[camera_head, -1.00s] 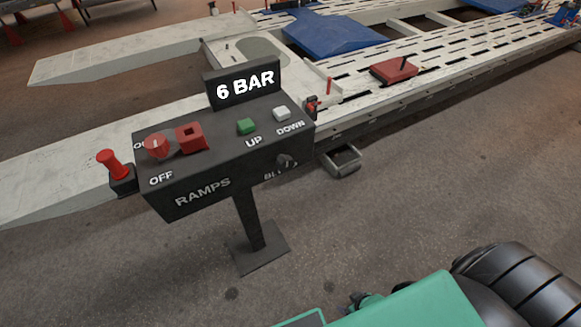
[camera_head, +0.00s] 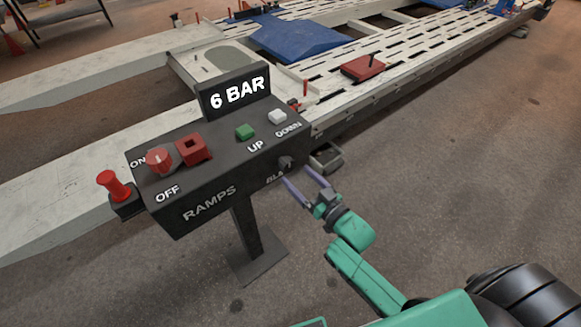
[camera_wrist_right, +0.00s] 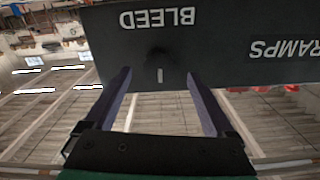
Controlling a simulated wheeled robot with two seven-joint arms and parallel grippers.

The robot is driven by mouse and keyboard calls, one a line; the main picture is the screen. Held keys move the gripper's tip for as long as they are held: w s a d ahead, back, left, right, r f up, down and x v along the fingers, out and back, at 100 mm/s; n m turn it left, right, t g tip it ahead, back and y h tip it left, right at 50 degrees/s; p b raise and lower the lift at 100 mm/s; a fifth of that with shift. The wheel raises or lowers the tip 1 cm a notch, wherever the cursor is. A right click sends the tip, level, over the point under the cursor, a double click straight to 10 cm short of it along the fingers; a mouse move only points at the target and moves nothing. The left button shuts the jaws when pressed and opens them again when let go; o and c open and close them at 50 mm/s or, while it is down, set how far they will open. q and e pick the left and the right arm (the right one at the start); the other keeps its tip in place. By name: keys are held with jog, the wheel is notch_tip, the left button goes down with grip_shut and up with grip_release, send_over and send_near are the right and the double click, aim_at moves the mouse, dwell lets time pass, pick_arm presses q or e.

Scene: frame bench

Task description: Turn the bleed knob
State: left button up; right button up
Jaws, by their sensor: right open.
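The bleed knob (camera_head: 286,162) is a small dark knob on the front face of the black control box (camera_head: 190,222), at its right end beside the partly covered BLEED label. My right gripper (camera_head: 304,183) is open and empty, just in front of and slightly below the knob. In the right wrist view the dark knob (camera_wrist_right: 158,62) with its pale mark lies between and beyond the two open fingers (camera_wrist_right: 160,85), apart from them. The BLEED lettering appears upside down there. My left gripper is not in view.
The box carries a red rotary switch (camera_head: 159,160), a red square part (camera_head: 192,148), a green UP button (camera_head: 245,132), a white DOWN button (camera_head: 278,117) and a "6 BAR" display (camera_head: 237,93). A red plunger (camera_head: 113,185) stands left.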

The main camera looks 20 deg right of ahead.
aim_at(289, 168)
jog(key=x, duration=0.4)
jog(key=shift+w, duration=0.25)
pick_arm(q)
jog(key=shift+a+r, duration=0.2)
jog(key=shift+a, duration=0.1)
pick_arm(e)
jog(key=c, duration=1.4)
jog(key=shift+o, duration=0.2)
